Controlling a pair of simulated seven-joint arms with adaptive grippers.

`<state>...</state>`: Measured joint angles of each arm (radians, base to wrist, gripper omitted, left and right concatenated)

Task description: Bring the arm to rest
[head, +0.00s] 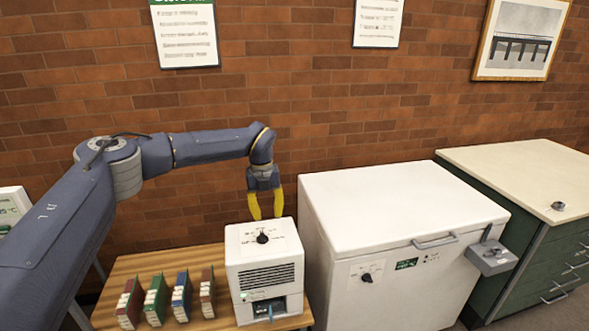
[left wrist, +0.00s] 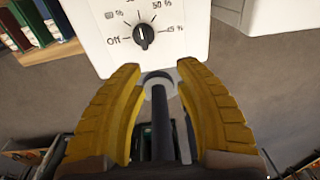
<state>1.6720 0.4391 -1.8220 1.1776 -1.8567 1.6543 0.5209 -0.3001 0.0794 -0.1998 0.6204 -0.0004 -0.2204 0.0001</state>
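My left arm reaches in from the left in the head view. Its gripper (head: 266,210) has yellow fingers pointing down, just above and behind the small white machine (head: 282,243) with a black dial. The fingers are apart, with nothing seen held in the head view. In the left wrist view the gripper (left wrist: 160,72) also shows open, with the machine's dial face (left wrist: 185,40) beyond the fingertips. A dark rod with a grey round end shows between the fingers; I cannot tell whether it is gripped or behind. My right gripper is not in view.
Several coloured archival boxes (head: 155,299) stand on the wooden table (head: 140,265) left of the machine. A large white chest freezer (head: 400,215) stands close on the right, with a grey metal box (head: 491,257) at its side. A green cabinet (head: 550,262) is farther right.

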